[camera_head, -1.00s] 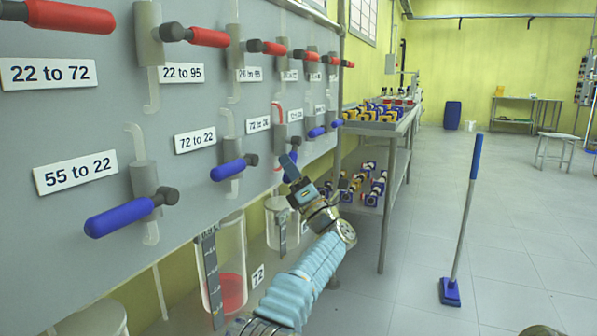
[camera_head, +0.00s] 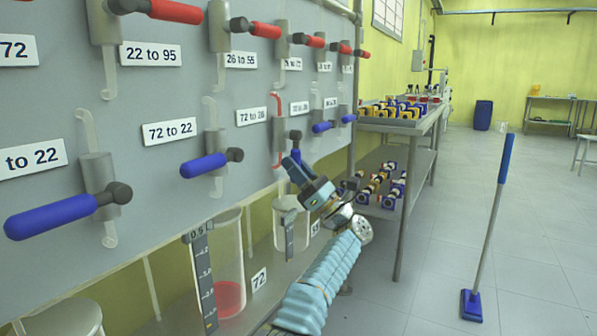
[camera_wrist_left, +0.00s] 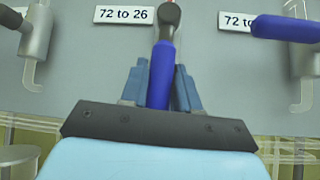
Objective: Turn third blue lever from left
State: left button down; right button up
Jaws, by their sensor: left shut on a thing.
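The third blue lever from the left, on the valve labelled "72 to 26", shows as a dark knob (camera_head: 295,136) in the head view; my gripper hides most of its handle there. In the left wrist view its blue handle (camera_wrist_left: 161,75) points down, between the two fingers. My left gripper (camera_head: 294,166) is shut on this handle; its fingers (camera_wrist_left: 160,88) flank it in the wrist view. The first blue lever (camera_head: 60,214) and the second blue lever (camera_head: 208,165) stick out to the left, roughly level. My right gripper is not in view.
Red levers (camera_head: 176,11) line the upper panel. More blue levers (camera_head: 323,127) sit beyond my gripper. A glass vessel with red liquid (camera_head: 229,297) stands below the panel. A shelf table (camera_head: 398,125) is behind. A blue-handled broom (camera_head: 488,230) stands on open floor at right.

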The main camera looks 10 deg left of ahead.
pick_arm(q)
jog(key=shift+d+r, duration=0.1)
jog(key=c, duration=0.9)
grip_release()
jog(key=shift+d+f, duration=0.1)
jog(key=shift+f, duration=0.1)
jog(key=b+v, duration=0.1)
jog(key=v, duration=1.2)
jog(key=shift+d+f+b, duration=0.15)
jog(key=shift+b, duration=0.25)
